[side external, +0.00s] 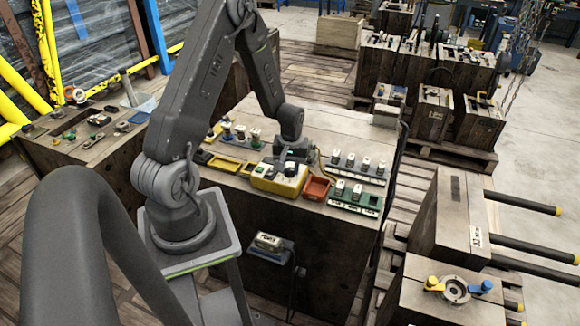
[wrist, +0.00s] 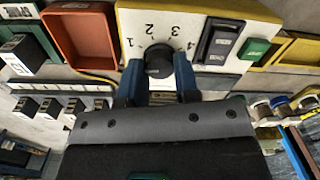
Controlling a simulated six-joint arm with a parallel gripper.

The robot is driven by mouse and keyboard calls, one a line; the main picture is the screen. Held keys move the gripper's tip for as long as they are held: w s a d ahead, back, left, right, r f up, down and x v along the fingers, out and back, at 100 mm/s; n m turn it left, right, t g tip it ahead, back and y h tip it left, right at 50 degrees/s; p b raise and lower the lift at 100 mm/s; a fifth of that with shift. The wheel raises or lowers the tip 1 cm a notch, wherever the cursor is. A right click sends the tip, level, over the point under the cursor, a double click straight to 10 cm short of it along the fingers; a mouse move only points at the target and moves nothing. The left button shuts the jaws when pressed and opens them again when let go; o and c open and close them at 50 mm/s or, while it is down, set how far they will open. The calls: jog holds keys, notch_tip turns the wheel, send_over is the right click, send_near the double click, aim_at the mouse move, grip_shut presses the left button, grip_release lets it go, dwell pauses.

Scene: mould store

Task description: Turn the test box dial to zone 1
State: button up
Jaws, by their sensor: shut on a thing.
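The test box (side external: 277,184) is yellow with a pale top and stands on the wooden bench, under my gripper in the side view. In the wrist view its pale face (wrist: 215,20) carries a black round dial (wrist: 158,66) with the numbers 1, 2, 3 and 4 around it. My gripper (wrist: 161,76) has its two blue fingers on either side of the dial, shut on it. It also shows in the side view (side external: 291,160), pointing down at the box. I cannot tell for sure which number the dial points to.
A black rocker switch (wrist: 219,42) and a green button (wrist: 253,48) sit beside the dial. An orange-red tray (side external: 317,188) is right next to the box. A green rack (side external: 354,199) with small blocks is farther right. A yellow tray (side external: 225,163) lies left.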

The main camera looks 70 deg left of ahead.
aim_at(291, 170)
jog(key=m, duration=0.6)
jog(key=shift+m, duration=0.4)
dwell(0.5)
jog(key=o, duration=0.9)
jog(key=shift+o, duration=0.2)
notch_tip(291, 170, up, 14)
jog(key=shift+d, duration=0.2)
jog(key=shift+w, duration=0.1)
